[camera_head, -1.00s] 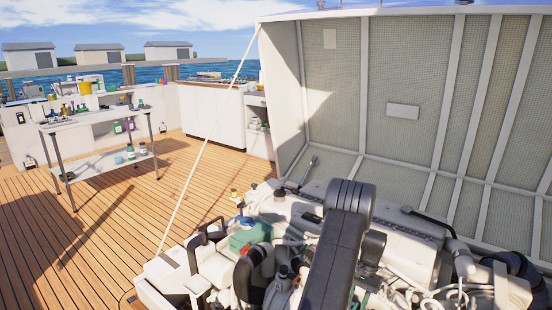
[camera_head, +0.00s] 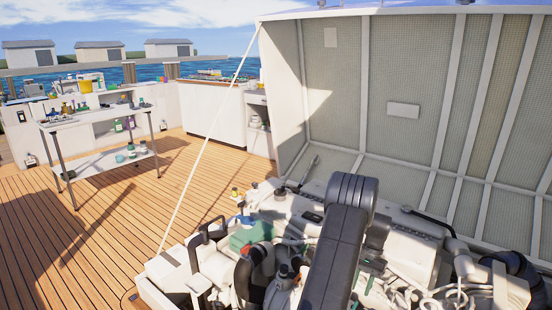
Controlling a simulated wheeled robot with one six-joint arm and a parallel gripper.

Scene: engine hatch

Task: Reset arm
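A dark arm link of mine rises from the bottom of the picture in front of the engine, with its rounded joint at the top. My gripper does not show in this view, so I cannot see its fingers or anything in them. The pale engine (camera_head: 410,232) lies in the open hatch behind and around my arm. My arm hides part of its middle.
The raised hatch lid (camera_head: 405,145) stands behind the engine, with a thin stay (camera_head: 208,138) at its left. Hoses and dark fittings crowd the engine bay. A metal table (camera_head: 95,117) with bottles stands at the left. The wooden deck (camera_head: 110,235) between is clear.

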